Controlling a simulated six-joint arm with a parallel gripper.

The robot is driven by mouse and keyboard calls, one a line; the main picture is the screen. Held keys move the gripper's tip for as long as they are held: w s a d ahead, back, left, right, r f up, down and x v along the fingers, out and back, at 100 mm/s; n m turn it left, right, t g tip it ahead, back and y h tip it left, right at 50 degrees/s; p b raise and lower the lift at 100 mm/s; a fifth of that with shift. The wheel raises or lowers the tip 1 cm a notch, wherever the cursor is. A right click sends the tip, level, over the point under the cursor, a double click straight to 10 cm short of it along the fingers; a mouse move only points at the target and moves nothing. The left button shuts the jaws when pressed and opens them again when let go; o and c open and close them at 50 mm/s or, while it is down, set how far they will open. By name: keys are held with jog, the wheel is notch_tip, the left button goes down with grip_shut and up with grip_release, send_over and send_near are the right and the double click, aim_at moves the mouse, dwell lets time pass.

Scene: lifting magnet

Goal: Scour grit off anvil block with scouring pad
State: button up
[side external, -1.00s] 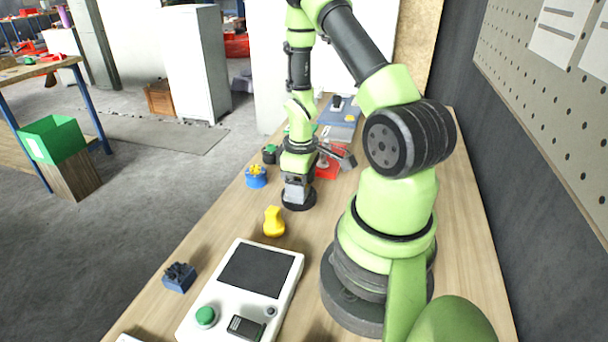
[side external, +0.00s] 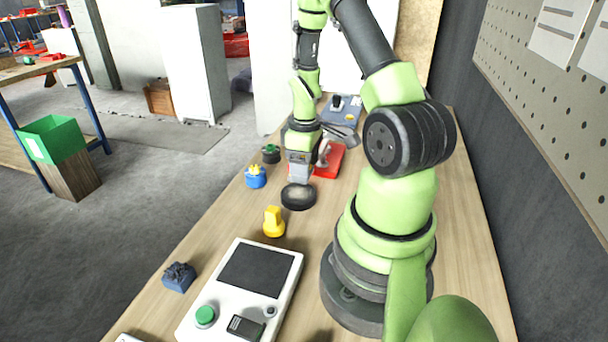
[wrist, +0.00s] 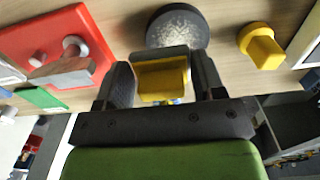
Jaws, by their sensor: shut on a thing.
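The anvil block looks like a low dark round disc (side external: 298,196) on the bench. In the wrist view, pale speckled grit covers much of the block's top (wrist: 178,27). My gripper (side external: 298,179) is just behind the block in the side view, pointing down. In the wrist view, my gripper (wrist: 163,83) is shut on a yellow piece with a grey edge (wrist: 162,76), apparently the scouring pad. The pad is beside the block's near edge in that view; I cannot tell if they touch. The pad is hidden in the side view.
A yellow knob-shaped piece (side external: 273,222) stands in front of the block. A red plate with a grey fixture (side external: 330,163) is behind. A blue-and-yellow piece (side external: 255,177) and a green-topped black piece (side external: 270,154) are left. A white console (side external: 243,290) lies in front.

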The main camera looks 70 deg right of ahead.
jog(key=shift+r, duration=2.5)
jog(key=w+a+r, duration=0.3)
jog(key=w+a, duration=0.2)
jog(key=a, duration=0.4)
jog(key=w+a+r, duration=0.4)
jog(key=a, duration=0.6)
jog(key=shift+w+a, duration=0.3)
jog(key=shift+w, duration=0.05)
jog(key=shift+r, duration=0.1)
